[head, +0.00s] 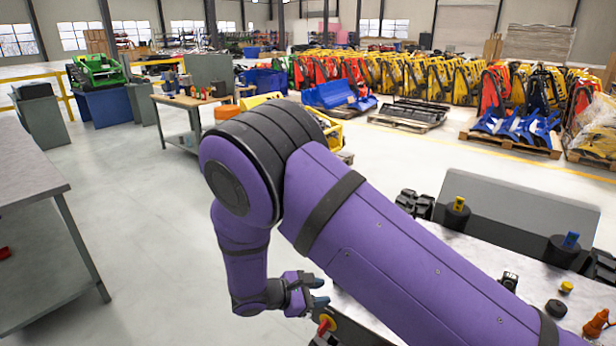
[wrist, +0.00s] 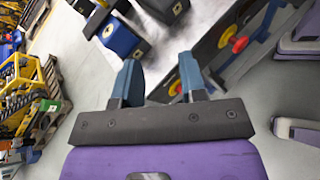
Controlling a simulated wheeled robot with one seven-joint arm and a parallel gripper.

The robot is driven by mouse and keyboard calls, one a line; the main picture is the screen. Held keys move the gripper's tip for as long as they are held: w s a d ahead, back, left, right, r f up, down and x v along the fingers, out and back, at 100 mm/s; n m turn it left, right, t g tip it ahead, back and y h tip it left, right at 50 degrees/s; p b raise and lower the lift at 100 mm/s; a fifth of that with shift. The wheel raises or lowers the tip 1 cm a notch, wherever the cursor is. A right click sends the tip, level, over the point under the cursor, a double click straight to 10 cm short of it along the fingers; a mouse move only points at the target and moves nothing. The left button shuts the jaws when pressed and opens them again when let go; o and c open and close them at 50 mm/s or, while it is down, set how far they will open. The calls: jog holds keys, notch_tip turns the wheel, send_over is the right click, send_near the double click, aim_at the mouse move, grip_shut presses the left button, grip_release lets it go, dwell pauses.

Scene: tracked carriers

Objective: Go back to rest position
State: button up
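My gripper (head: 319,291) hangs at the end of my purple arm, low in the middle of the head view, at the left edge of a light-topped workbench (head: 345,303). In the wrist view, the two blue-grey fingers of my gripper (wrist: 161,76) stand apart with nothing held between them. The gripper is open. A red and yellow knob (head: 326,323) sits just below the gripper in the head view. My upper arm hides part of the workbench.
The workbench carries a black holder with a yellow piece (head: 457,207), another with a blue piece (head: 570,243), and an orange object (head: 597,323). A grey table (head: 30,175) stands at left. Open floor (head: 150,230) lies between.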

jog(key=s+d+r+m+g+y, duration=0.1)
jog(key=d+r+m+g+y, duration=0.2)
jog(key=d+r, duration=0.45)
jog(key=s+d+r+m+y, duration=0.2)
jog(key=d+r+m, duration=0.25)
jog(key=r, duration=0.65)
jog(key=s+d+r+m+g+y, duration=0.1)
jog(key=d+r+m+g+y, duration=0.15)
jog(key=d+r, duration=0.5)
jog(key=s+d+r+m+t+y, duration=0.2)
jog(key=s+d+r+m, duration=0.2)
jog(key=s, duration=0.6)
jog(key=s+d+r+m+t+y, duration=0.3)
jog(key=s+d+r+m, duration=0.1)
jog(key=s+r, duration=0.5)
jog(key=shift+s+d+r+m+t, duration=0.25)
jog(key=shift+s+m+t, duration=0.15)
jog(key=shift+s, duration=0.15)
